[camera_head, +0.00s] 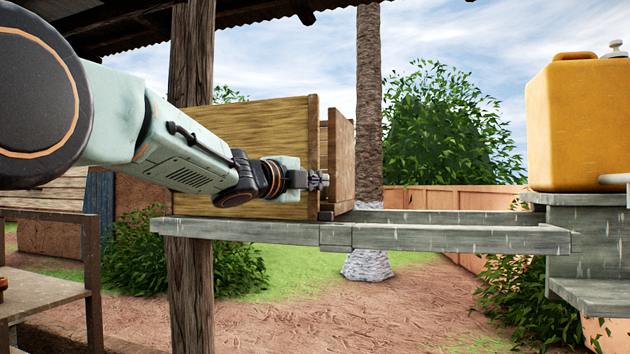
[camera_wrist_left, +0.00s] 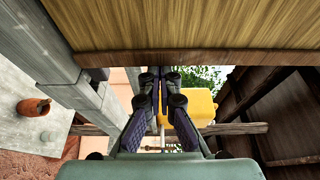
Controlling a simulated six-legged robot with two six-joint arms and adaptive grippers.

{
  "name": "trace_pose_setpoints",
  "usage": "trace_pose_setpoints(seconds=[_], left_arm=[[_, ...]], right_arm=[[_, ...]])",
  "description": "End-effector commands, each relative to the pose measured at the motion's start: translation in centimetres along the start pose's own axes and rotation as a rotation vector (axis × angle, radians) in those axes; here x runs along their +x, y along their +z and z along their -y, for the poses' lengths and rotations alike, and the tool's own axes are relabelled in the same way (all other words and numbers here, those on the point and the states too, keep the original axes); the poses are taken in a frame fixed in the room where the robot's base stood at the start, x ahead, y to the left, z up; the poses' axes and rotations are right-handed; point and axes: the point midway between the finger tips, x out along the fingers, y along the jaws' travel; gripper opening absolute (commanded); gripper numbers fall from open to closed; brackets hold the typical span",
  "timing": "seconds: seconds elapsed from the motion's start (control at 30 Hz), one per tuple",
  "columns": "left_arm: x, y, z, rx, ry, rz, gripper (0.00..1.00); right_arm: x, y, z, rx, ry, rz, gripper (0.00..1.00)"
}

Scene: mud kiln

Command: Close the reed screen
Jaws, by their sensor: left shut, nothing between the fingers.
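The reed screen (camera_head: 245,140) is a yellow-brown reed panel in a wooden frame. It stands upright at the left part of a grey wooden sill (camera_head: 440,238), and the sill's right part is open. In the left wrist view the screen (camera_wrist_left: 190,25) fills the top, with its brown frame edge above the fingers. My left gripper (camera_head: 318,181) is shut and empty, in front of the screen's right frame edge. Its fingertips (camera_wrist_left: 160,74) show close to that edge; I cannot tell whether they touch it. My right gripper is not in view.
A second wooden-framed panel (camera_head: 341,160) stands behind the screen's right end. A yellow canister (camera_head: 577,125) stands on a grey ledge at the right. A clay pot (camera_wrist_left: 35,107) sits on a pale slab. A wooden post (camera_head: 192,50) stands behind the screen.

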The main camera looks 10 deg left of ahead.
Motion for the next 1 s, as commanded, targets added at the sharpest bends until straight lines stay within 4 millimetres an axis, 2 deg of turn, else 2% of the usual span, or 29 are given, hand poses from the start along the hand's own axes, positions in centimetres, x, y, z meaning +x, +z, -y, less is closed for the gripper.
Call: trace_pose_setpoints(seconds=[0.77, 1.0], left_arm=[[0.1, -0.1, 0.0, -0.002, 0.001, 0.003, 0.00], [0.7, -1.3, 0.0, 0.002, 0.001, 0.000, 0.00]], right_arm=[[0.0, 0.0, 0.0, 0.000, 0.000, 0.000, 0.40], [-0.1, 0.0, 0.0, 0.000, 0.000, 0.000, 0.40]])
